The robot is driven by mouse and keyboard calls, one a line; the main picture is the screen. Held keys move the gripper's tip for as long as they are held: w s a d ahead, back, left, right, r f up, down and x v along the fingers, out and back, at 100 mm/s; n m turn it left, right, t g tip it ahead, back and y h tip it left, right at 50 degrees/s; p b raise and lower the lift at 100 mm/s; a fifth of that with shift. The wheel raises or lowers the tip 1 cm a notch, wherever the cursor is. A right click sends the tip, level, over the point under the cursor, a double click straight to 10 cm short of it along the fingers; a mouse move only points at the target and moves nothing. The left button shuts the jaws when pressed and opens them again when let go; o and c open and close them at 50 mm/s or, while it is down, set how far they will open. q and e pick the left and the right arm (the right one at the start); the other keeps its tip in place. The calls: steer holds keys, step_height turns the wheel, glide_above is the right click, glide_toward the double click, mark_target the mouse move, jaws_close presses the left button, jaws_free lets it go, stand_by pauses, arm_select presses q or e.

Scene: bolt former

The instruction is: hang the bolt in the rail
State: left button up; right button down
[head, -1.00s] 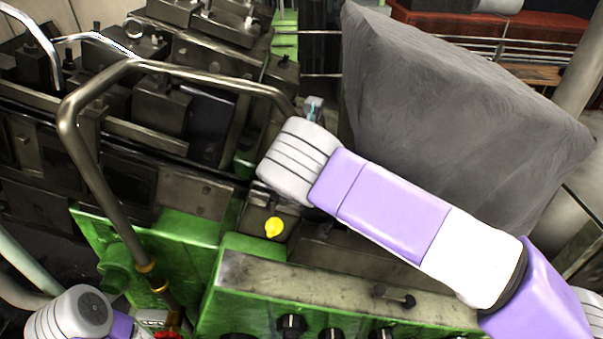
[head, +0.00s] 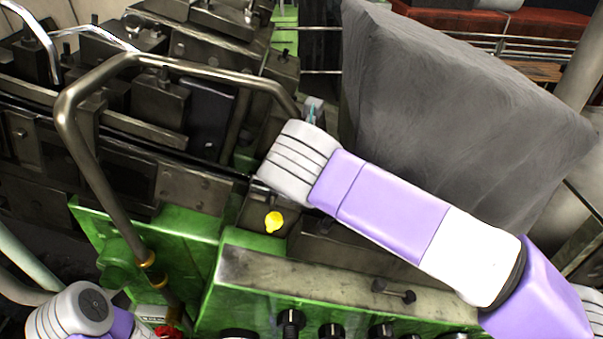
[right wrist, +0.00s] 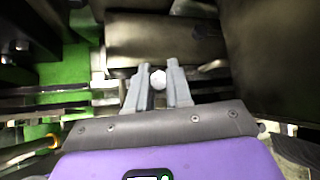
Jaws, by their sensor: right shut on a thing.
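My right gripper (right wrist: 158,84) is shut on the bolt (right wrist: 157,78), whose pale round head shows between the two grey fingertips. The bolt's shank is hidden in this view. In the head view only a small part of the right gripper (head: 314,108) shows past the white wrist, and the bolt cannot be made out. Long parallel metal bars, seemingly the rail (right wrist: 55,97), run left of the fingers in the right wrist view. They look close behind the fingertips, but I cannot tell whether the bolt touches them. My left gripper is out of view; only part of that arm shows.
A bent metal tube handle (head: 85,150) arches over the green machine (head: 180,250) at left. A large grey covered block (head: 450,120) stands behind my right arm. A yellow knob (head: 274,221) and a control panel (head: 330,290) lie below the wrist.

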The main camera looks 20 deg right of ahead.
steer(key=shift+f+b, duration=0.3)
steer(key=shift+f, duration=0.4)
stand_by(0.6)
steer(key=c, duration=0.9)
jaws_free()
steer(key=shift+s, duration=0.1)
steer(key=shift+c, duration=0.2)
steer(key=shift+f, duration=0.1)
